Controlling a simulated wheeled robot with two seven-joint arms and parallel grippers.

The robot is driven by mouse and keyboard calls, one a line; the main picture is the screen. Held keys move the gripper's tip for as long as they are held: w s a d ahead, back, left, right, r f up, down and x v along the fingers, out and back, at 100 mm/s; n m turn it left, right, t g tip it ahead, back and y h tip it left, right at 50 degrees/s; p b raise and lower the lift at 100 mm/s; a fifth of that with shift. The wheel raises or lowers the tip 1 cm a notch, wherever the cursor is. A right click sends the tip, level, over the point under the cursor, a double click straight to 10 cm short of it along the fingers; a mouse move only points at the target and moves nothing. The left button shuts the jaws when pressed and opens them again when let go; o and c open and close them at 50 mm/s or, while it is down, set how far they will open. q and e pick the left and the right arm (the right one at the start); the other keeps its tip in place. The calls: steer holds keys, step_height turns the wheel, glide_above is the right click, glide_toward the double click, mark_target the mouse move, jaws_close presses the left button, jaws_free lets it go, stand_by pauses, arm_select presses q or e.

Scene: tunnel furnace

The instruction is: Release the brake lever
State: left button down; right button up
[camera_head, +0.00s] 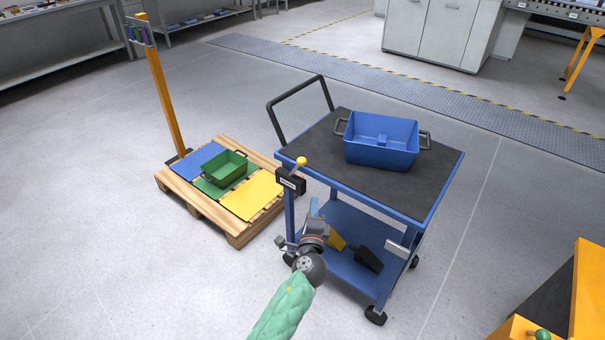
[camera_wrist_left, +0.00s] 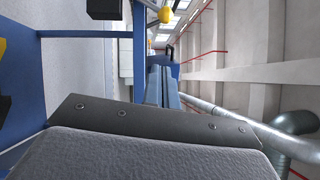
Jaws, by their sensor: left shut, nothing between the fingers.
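The brake lever has a yellow ball knob (camera_head: 301,161) and a black labelled bracket (camera_head: 291,184) at the near left corner of the blue cart (camera_head: 413,211). My left gripper (camera_head: 314,207) is below and slightly right of the knob in the head view, beside the cart's front. In the left wrist view the left fingers (camera_wrist_left: 161,86) are shut and empty. That view also shows the knob (camera_wrist_left: 165,14) beyond the fingertips and the dark bracket (camera_wrist_left: 103,9) at the top. The knob and the fingers look apart. My right gripper is not in view.
A blue bin (camera_head: 382,151) stands on the cart's dark top. Yellow and black pieces lie on its lower shelf. A wooden pallet (camera_head: 238,229) with coloured mats and a green bin (camera_head: 224,170) is left of the cart. Floor is clear at the left.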

mark_target(297, 168)
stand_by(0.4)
